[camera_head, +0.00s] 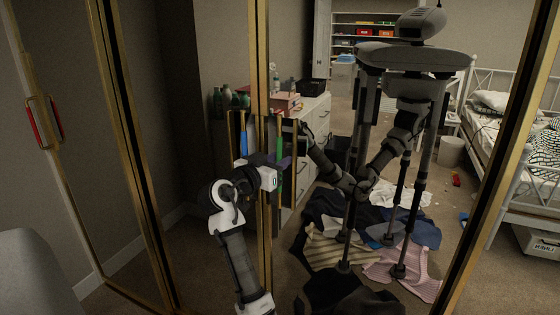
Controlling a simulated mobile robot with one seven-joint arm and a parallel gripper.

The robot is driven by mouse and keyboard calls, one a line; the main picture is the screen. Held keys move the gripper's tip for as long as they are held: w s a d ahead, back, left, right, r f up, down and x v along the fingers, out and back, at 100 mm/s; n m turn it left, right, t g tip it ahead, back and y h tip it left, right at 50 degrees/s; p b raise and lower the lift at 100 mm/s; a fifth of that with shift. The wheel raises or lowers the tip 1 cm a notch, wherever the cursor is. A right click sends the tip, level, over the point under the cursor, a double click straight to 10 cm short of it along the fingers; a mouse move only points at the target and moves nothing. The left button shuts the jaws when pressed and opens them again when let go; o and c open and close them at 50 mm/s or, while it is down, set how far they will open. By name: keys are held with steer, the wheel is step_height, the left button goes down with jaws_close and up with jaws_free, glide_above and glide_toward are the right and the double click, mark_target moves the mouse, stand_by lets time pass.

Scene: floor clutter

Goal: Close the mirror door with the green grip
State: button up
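The mirror door (492,180) with gold edging fills the middle and right of the head view and reflects the room and my body. Its green grip (280,150) is a thin upright bar just right of the gold upright near the middle. My gripper (281,163), at the end of my white and grey arm, is at the green grip, with its dark fingers beside or around the lower part of it. I cannot tell whether the fingers touch the grip or how far apart they are. The door stands at an angle to the panels on the left.
A blue grip (243,135) is close left of the gold upright. A red grip (38,122) is on the gold-edged panel at far left. The mirror shows clothes on the floor, a bed, a dresser and shelves. Some bare carpet shows at lower left.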

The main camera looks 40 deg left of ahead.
steer(key=s+d+b, duration=0.1)
steer(key=s+b, duration=0.1)
steer(key=s, duration=1)
steer(key=shift+s, duration=0.25)
